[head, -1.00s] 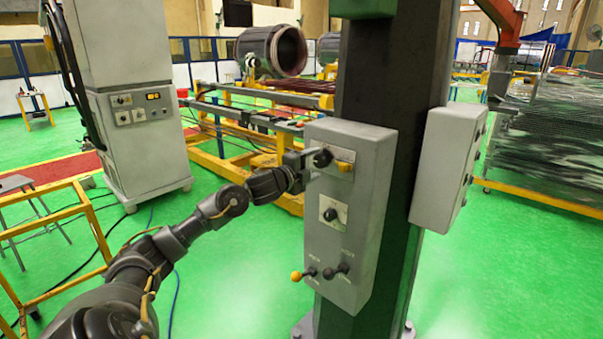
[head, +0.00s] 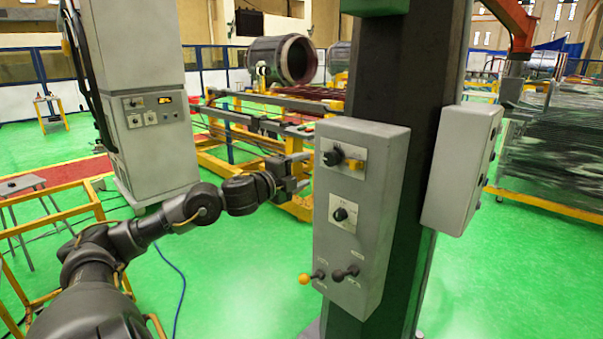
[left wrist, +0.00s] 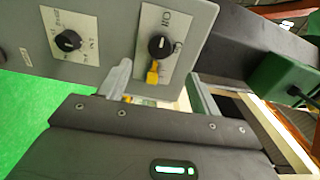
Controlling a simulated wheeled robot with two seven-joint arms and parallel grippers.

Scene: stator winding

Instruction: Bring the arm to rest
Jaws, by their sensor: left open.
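My left gripper (head: 303,171) is open and empty, a little to the left of the grey control box (head: 353,263) on the dark column. It is apart from the box in the head view. The box's upper black knob (head: 333,157) has a yellow tab beside it. A second black knob (head: 340,214) sits below it. In the left wrist view, the upper knob (left wrist: 160,46) and its yellow tab (left wrist: 152,74) show beyond the open fingers (left wrist: 160,82). My right gripper does not show.
The dark column (head: 400,180) stands close on the right, with another grey box (head: 461,168) on its side. Two levers, one with a yellow ball (head: 304,279), stick out low on the front box. A grey cabinet (head: 157,160) and a yellow frame (head: 75,215) stand to the left.

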